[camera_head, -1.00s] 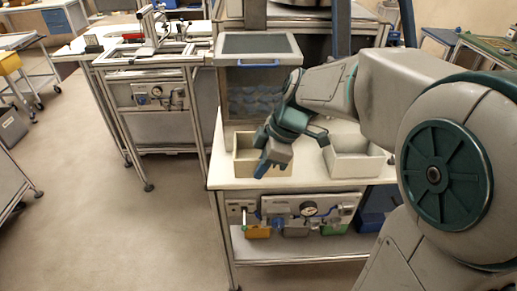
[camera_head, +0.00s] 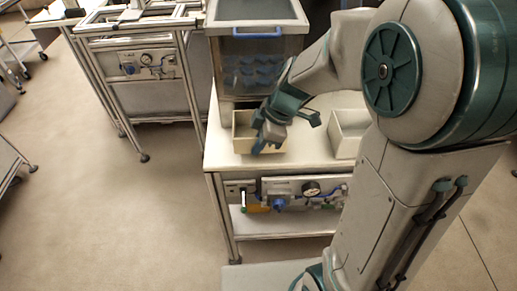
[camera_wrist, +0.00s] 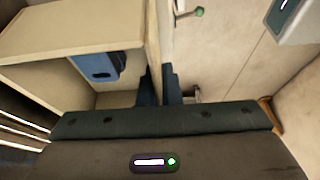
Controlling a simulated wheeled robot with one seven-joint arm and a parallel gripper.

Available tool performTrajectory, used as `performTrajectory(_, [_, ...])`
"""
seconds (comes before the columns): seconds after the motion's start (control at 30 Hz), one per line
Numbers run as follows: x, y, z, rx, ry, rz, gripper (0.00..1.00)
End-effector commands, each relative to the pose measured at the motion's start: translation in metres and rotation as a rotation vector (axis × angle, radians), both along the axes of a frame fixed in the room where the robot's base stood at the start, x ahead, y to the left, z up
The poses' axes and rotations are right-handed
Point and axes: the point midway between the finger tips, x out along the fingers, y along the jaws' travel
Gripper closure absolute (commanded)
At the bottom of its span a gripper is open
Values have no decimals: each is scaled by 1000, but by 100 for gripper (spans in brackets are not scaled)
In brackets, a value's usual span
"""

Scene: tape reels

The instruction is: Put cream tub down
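A cream tub (camera_head: 242,142), open-topped and box-shaped, is at the left part of the white bench top (camera_head: 222,160), below the clear-fronted cabinet. It looks level; I cannot tell whether its base touches the bench. My gripper (camera_head: 258,147) points down at its front right side. In the wrist view, the blue fingers (camera_wrist: 160,88) stand close on either side of the tub's wall (camera_wrist: 152,40) and appear shut on it. A blue piece (camera_wrist: 97,66) shows within the tub there. My gripper hides part of the tub in the head view.
A second cream tub (camera_head: 347,132) stands to the right on the same bench. The cabinet (camera_head: 256,60) with a blue handle stands behind the first tub. A panel with a gauge (camera_head: 311,188) is under the front edge. Another bench (camera_head: 140,65) is at left.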

Motion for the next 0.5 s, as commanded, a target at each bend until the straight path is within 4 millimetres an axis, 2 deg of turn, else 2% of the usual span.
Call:
performTrajectory(0.1, [-1,0,-19,-1,6,-1,100])
performTrajectory(0.2, [0,0,-28,0,3,-1,100])
performTrajectory(0.5, [0,0,-30,0,0,-1,100])
